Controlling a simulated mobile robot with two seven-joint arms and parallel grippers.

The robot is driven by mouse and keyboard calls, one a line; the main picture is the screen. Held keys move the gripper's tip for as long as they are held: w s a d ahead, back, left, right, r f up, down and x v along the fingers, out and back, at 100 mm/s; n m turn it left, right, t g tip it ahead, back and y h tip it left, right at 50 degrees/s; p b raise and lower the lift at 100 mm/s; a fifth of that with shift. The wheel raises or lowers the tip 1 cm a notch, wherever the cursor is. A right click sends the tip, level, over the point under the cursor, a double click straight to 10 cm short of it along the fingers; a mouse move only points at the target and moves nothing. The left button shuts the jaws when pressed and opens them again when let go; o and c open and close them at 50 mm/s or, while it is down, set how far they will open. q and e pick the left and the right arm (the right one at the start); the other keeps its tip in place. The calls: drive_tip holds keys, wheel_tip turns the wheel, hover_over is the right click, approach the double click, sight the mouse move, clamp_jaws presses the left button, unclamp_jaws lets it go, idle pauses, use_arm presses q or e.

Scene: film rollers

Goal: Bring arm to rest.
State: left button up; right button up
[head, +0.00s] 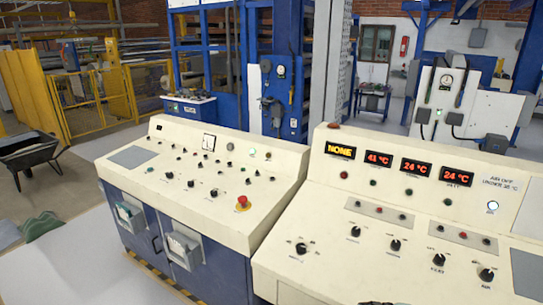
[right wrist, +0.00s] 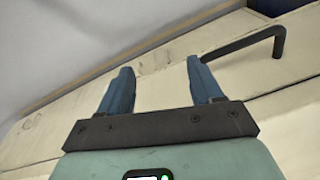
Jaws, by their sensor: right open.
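My right gripper (right wrist: 160,82) shows in the right wrist view with its two blue fingers apart and nothing between them. Beyond the fingers is a cream panel surface with a black bent handle (right wrist: 262,45) at the upper right, apart from the fingers. In the head view neither gripper shows clearly; a small dark shape at the bottom edge is too little to tell. My left gripper is not in view.
A cream control console (head: 205,170) with knobs and a red button (head: 243,203) stands left of centre. A second console (head: 400,215) with red displays stands at the right. A wheelbarrow (head: 30,155) and yellow fencing (head: 100,95) are at the left.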

drive_tip(key=s+a+f+n+y, duration=0.1)
drive_tip(key=s+a+f, duration=0.1)
drive_tip(key=s+f, duration=0.3)
drive_tip(key=s+a+f+n+g+y, duration=0.1)
drive_tip(key=s+a+f, duration=0.15)
drive_tip(key=s, duration=0.35)
drive_tip(key=s+a+f+n, duration=0.1)
drive_tip(key=s+a+f, duration=0.1)
drive_tip(key=s+f, duration=0.35)
drive_tip(key=s+a+n+y, duration=0.1)
drive_tip(key=s+a, duration=0.2)
drive_tip(key=s, duration=0.4)
drive_tip(key=s+a+n+y, duration=0.1)
drive_tip(key=s+a, duration=0.3)
drive_tip(key=s, duration=0.3)
drive_tip(key=shift+f+g, duration=0.3)
drive_tip(key=shift+f, duration=0.05)
